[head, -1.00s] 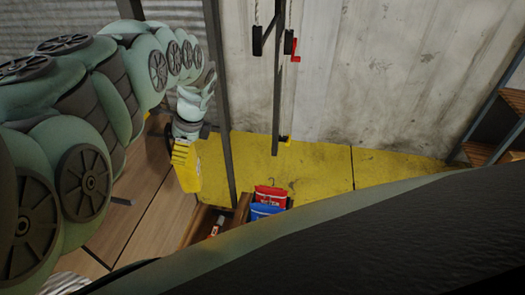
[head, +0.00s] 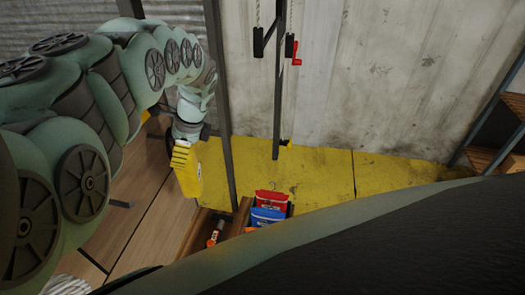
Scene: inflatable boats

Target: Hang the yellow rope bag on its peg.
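The yellow rope bag (head: 187,172) appears as a yellow slab with dark stripes near its top. It hangs tilted at the end of my arm, at left centre. My gripper (head: 184,140) is just above it and seems closed on its upper end. The separate fingers cannot be made out. A dark upright post (head: 277,90) stands right of the bag, with gaps between. It carries dark brackets, and a small dark stub (head: 286,142) juts out near its lower end. I cannot tell which part is the bag's own peg.
A red bag (head: 272,198) and a blue bag (head: 267,216) sit low in the centre, beside a wooden crate (head: 242,215) with an orange item (head: 215,234). A tall grey post (head: 222,110) stands between my gripper and the dark post. Shelves (head: 497,125) stand at far right.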

